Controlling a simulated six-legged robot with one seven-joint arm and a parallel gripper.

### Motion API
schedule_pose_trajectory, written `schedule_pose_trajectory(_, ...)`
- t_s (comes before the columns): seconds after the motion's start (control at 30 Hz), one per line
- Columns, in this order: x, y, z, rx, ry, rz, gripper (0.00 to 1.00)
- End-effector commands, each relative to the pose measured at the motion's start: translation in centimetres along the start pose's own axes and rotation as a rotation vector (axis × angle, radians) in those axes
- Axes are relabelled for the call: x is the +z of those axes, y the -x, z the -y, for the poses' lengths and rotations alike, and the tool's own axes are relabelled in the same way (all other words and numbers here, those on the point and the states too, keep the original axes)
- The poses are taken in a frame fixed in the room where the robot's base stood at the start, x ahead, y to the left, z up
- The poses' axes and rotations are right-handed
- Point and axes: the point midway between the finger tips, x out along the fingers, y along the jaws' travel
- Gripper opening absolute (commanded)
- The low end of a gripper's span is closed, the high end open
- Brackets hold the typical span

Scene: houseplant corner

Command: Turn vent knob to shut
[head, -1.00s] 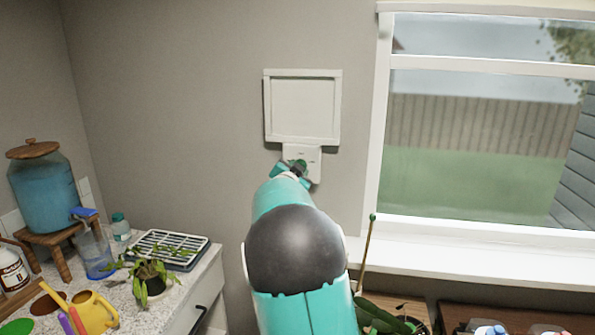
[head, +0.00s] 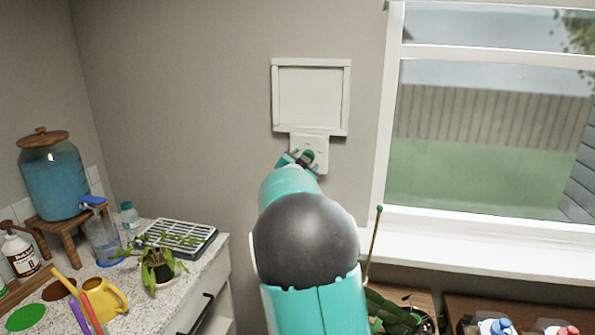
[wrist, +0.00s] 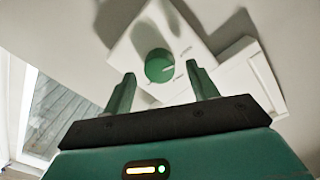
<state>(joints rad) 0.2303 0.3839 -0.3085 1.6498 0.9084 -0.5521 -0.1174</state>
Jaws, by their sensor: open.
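The vent knob (wrist: 159,66) is a round green dial on a white plate (wrist: 150,35) in the wrist view. A short pale mark shows at its right side. In the head view the plate (head: 322,142) hangs just under the white square vent (head: 310,95) on the wall. The knob (head: 308,156) is partly hidden there by my gripper (head: 296,160). In the wrist view my gripper (wrist: 160,71) is open, with one finger on each side of the knob and gaps between. I cannot tell whether the fingertips reach its depth.
A window (head: 490,130) with a white sill (head: 480,245) is to the right of the vent. A counter at the left holds a blue water dispenser (head: 52,180), a potted plant (head: 158,270), a rack (head: 180,240) and a yellow watering can (head: 102,297). The wall around the vent is clear.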

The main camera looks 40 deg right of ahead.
Motion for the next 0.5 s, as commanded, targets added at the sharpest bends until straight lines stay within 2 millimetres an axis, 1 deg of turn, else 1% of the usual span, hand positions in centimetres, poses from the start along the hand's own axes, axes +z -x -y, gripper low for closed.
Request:
schedule_pose_trajectory(0.3,-0.1,7.0,0.1,-0.002,-0.002,0.001,0.58)
schedule_pose_trajectory(0.4,-0.1,9.0,0.1,-0.002,-0.002,0.001,0.58)
schedule_pose_trajectory(0.5,0.0,10.7,0.1,-0.002,-0.001,0.001,0.58)
